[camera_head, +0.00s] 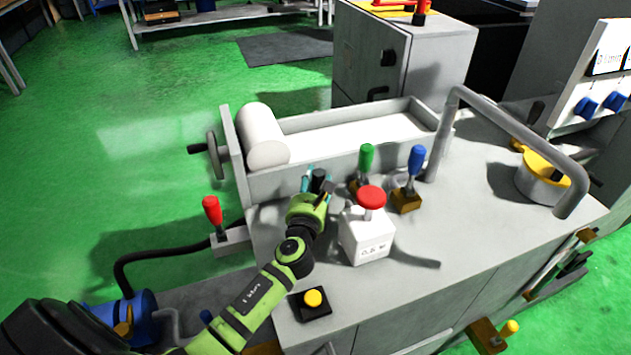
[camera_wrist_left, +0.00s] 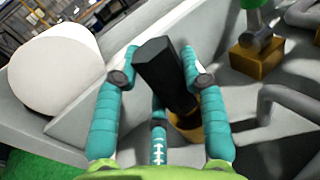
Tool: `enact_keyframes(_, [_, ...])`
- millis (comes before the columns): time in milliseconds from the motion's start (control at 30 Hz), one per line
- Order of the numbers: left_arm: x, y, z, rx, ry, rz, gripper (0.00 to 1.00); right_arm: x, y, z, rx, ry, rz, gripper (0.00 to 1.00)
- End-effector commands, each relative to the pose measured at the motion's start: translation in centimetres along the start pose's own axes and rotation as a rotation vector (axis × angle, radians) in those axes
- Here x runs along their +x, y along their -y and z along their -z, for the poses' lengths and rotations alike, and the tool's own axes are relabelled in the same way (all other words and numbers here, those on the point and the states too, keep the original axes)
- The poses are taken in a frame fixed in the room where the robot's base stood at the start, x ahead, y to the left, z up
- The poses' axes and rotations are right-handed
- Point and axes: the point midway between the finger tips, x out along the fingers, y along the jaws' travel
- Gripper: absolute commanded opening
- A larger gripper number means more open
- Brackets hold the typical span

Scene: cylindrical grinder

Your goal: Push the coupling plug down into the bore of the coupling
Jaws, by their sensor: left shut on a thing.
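My left gripper (camera_head: 318,184) reaches over the machine top, just in front of the long grey trough. Its teal fingers are shut on a black handle (camera_wrist_left: 163,72), which also shows in the head view (camera_head: 319,176). In the left wrist view the handle is tapered and tilted, with a yellow-brown part (camera_wrist_left: 188,131) at its lower end. This looks like the coupling plug, but I cannot be sure. The bore of the coupling is hidden, so I cannot tell how deep the lower end sits. My right gripper is not in view.
A green-handled lever (camera_head: 366,157) and a blue-handled lever (camera_head: 416,160) stand right of the gripper. A white box with a red knob (camera_head: 371,197) is close by. A white roller (camera_head: 263,135) lies behind. A bent grey rail (camera_head: 510,130) crosses the right side.

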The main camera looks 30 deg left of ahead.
Motion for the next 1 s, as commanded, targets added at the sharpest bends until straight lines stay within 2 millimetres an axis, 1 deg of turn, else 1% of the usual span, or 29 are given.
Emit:
enact_keyframes(300, [0.02, 0.01, 0.84, 0.000, 0.001, 0.000, 0.04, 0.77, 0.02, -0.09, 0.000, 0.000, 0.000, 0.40])
enact_keyframes(600, [-0.03, 0.01, 1.06, 0.001, -0.002, 0.000, 0.04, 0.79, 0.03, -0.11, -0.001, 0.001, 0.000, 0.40])
enact_keyframes(633, [-0.03, 0.01, 1.08, 0.001, -0.003, 0.000, 0.45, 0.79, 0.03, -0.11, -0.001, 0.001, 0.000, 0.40])
enact_keyframes(700, [-0.04, 0.01, 1.10, 0.001, -0.003, 0.000, 0.69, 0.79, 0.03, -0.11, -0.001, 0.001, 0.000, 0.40])
enact_keyframes(1000, [-0.04, 0.01, 1.04, 0.001, -0.002, 0.000, 0.69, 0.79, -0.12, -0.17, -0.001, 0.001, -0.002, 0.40])
